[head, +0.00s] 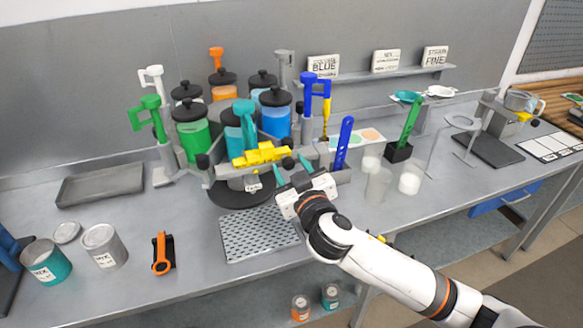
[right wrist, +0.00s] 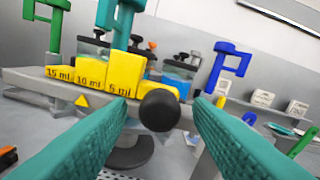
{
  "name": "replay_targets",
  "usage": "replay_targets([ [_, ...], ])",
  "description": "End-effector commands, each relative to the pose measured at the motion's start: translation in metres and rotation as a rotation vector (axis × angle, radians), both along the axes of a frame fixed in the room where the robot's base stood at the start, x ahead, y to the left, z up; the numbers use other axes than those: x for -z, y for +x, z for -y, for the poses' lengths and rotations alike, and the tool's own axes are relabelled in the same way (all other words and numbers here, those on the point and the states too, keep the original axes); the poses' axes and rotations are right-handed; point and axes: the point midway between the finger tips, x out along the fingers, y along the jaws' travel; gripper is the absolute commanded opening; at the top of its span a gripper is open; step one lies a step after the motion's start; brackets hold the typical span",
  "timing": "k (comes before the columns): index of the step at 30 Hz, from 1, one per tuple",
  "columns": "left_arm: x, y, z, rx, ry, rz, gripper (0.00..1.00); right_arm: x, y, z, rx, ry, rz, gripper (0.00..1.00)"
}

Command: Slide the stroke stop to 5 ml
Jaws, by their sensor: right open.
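The stroke stop is a yellow stepped block (head: 262,155) on a grey bar at the front of the drum carousel. In the right wrist view the block (right wrist: 124,72) shows labels 15 ml, 10 ml and 5 ml from left to right. A yellow triangle (right wrist: 82,101) sits on the bar below, nearest the 10 ml label. A round black knob (right wrist: 160,110) is at the block's right end. My right gripper (head: 292,168) is open, its teal fingers (right wrist: 162,112) on either side of the knob in the picture; contact cannot be told. My left gripper is out of view.
Canisters with coloured pump handles, including green (head: 194,138) and blue (head: 275,118), stand behind the block. A perforated drip plate (head: 250,236) lies in front. White cups (head: 410,178) stand to the right.

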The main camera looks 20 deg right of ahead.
Motion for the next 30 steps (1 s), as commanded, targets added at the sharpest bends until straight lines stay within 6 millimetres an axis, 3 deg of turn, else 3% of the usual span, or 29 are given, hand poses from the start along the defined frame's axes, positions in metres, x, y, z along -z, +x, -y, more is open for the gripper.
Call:
replay_targets([
  [1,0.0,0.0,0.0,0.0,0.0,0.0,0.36,0.0,0.0,0.0,0.0,0.0,0.0,0.46],
  [10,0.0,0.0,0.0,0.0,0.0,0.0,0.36,0.0,0.0,0.0,0.0,0.0,-0.001,0.0],
  [16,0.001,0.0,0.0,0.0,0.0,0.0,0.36,0.001,0.0,-0.004,0.0,0.003,-0.001,0.0],
  [24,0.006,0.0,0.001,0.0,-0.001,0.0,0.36,0.001,-0.002,-0.032,-0.002,0.005,-0.001,0.0],
  [30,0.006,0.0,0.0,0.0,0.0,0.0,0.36,0.0,-0.002,-0.035,-0.003,0.0,-0.001,0.0],
])
